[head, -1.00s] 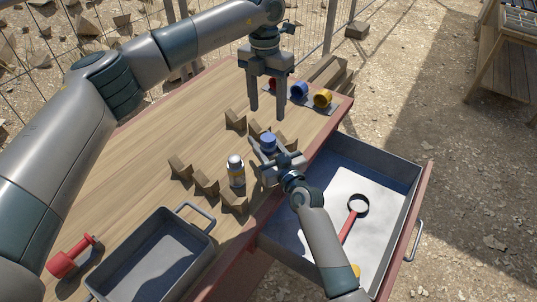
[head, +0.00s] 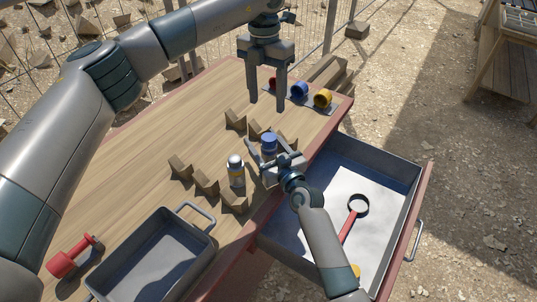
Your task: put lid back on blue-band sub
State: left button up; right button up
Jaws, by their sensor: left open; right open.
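A small container with a blue top or band (head: 269,141) stands among the wooden blocks near the table's right edge. My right gripper (head: 272,158) is open, close beside this container on its near side; I cannot tell whether it touches. A white-capped bottle with a yellowish band (head: 236,172) stands to its left. My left gripper (head: 266,104) is open and empty, pointing down above the table, beyond the blue-topped container. A blue cup-like piece (head: 299,90) lies between a red one (head: 274,84) and a yellow one (head: 322,98) on a dark mat.
Several notched wooden blocks (head: 180,168) stand around the bottle. A grey tray (head: 197,248) sits at the near end of the table, with a red tool (head: 64,264) left of it. An open drawer (head: 392,226) holds a black-ringed, red-handled tool (head: 358,206). The table's left part is clear.

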jog(key=b+v, duration=0.2)
jog(key=v, duration=1.5)
jog(key=shift+d, duration=0.15)
jog(key=shift+s, duration=0.1)
